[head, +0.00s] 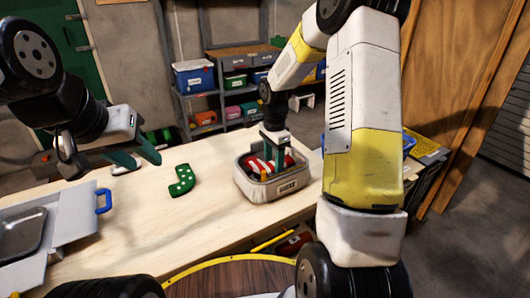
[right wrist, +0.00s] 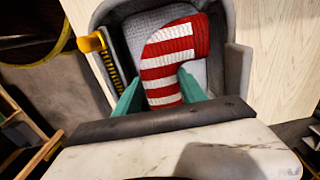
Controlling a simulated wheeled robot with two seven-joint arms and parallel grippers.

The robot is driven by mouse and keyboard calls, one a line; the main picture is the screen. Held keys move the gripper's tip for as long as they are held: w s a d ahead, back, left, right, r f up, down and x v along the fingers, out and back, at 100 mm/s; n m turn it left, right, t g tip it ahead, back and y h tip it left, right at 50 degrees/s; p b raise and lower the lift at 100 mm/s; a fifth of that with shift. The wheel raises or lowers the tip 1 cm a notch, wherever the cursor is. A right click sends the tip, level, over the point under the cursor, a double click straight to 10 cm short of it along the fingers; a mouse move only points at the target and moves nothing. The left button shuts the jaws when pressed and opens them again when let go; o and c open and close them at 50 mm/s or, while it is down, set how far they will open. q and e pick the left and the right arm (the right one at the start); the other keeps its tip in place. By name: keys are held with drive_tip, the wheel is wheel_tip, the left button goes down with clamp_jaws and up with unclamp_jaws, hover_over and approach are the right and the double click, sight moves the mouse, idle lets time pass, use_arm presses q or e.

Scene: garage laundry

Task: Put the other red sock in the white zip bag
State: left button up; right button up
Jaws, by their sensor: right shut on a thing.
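The white zip bag (head: 258,191) is an open, pale grey-white box-shaped bag with a dark label, right of the middle of the table. Its wall (right wrist: 237,75) and yellow zip pull (right wrist: 90,42) show in the right wrist view. A red sock with white stripes (right wrist: 165,62) lies inside the bag's rim; red-and-white cloth (head: 289,160) also shows there in the head view. My right gripper (head: 272,155) reaches down into the bag, its green fingers (right wrist: 158,88) shut on the red sock. My left gripper (head: 134,160) is open and empty above the table's left part. I cannot tell whether a second red sock lies underneath.
A green sock with white dots (head: 183,181) lies on the table left of the bag. Shelves with bins (head: 235,85) stand behind. The table between green sock and bag is clear.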

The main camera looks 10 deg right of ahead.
drive_tip(key=shift+f, duration=0.25)
drive_tip(key=shift+f, duration=0.35)
drive_tip(key=o, duration=1.1)
drive_tip(key=shift+c, duration=0.2)
drive_tip(key=shift+r, duration=0.1)
